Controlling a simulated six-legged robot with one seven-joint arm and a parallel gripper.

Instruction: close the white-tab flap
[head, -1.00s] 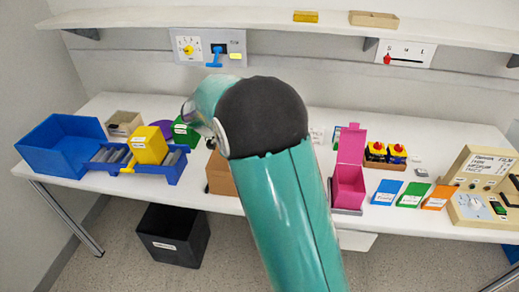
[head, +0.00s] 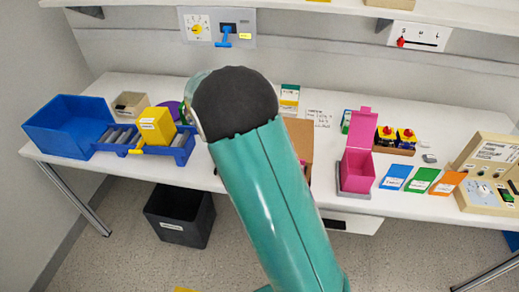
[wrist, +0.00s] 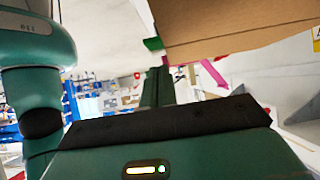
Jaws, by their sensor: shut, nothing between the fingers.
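A brown cardboard box (head: 302,135) stands on the table in the head view, largely hidden behind my arm. In the wrist view a broad brown cardboard panel (wrist: 235,28) fills the upper right, close to the camera. I cannot make out a white tab on it, and I cannot tell which flap carries one. My gripper (wrist: 157,74) shows in the wrist view as dark green fingers, shut and empty, below and left of the panel. Whether they touch it cannot be told. In the head view my gripper is hidden behind my arm.
A pink box (head: 357,170) with its lid up stands right of the cardboard box. A wall panel with a blue lever (head: 224,38) is above. A black bin (head: 180,215) is on the floor.

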